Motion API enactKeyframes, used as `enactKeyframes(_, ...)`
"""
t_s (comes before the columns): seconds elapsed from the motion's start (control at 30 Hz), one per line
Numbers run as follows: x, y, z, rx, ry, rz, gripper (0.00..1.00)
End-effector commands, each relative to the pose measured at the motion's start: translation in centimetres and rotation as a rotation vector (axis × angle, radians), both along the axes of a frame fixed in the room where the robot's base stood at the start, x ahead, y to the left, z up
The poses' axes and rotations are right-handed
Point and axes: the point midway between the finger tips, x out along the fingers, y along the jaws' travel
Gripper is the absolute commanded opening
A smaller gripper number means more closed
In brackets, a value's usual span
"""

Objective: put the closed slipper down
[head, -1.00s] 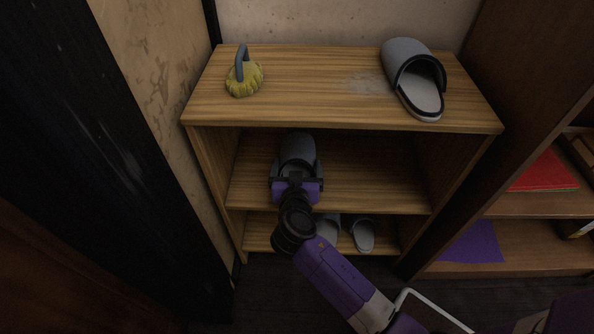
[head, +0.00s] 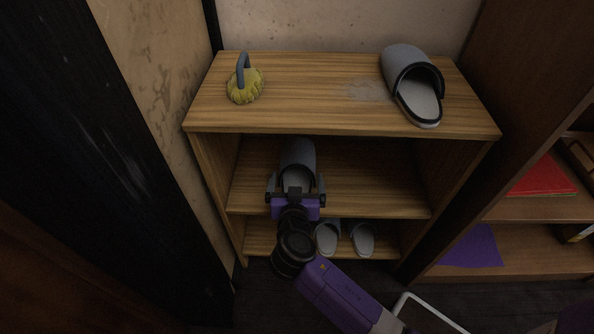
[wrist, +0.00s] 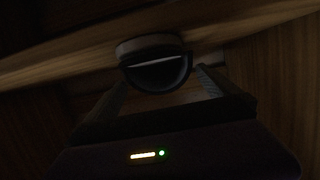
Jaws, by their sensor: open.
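A grey closed-toe slipper (head: 298,157) with a dark rim rests on the middle shelf (head: 375,180) of a wooden rack, left of the shelf's centre. My gripper (head: 296,183) is open at the slipper's near end, at the shelf's front. The wrist view is dark; there the slipper (wrist: 155,66) shows beyond and between the spread fingers (wrist: 162,88). Whether a finger still touches it is hard to tell. Another grey slipper (head: 411,70) with a dark rim lies on the top board at the right.
Two light slippers (head: 327,238) (head: 363,239) are on the bottom shelf. The middle shelf's right side is free. Side panels and a wall bound the rack.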

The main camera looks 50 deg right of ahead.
Motion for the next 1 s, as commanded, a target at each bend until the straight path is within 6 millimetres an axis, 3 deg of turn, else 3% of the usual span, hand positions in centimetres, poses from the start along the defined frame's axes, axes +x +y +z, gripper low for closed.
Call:
enactKeyframes(0.3, -3.5, 4.5, 1.9, 0.000, 0.001, 0.001, 1.00)
enactKeyframes(0.67, -4.6, 5.8, 2.3, 0.000, 0.000, 0.001, 1.00)
enactKeyframes(0.87, -6.8, 7.2, -0.4, 0.030, 0.092, 0.124, 1.00)
enactKeyframes(1.0, -11.0, 10.4, -3.4, 0.076, 0.200, 0.346, 1.00)
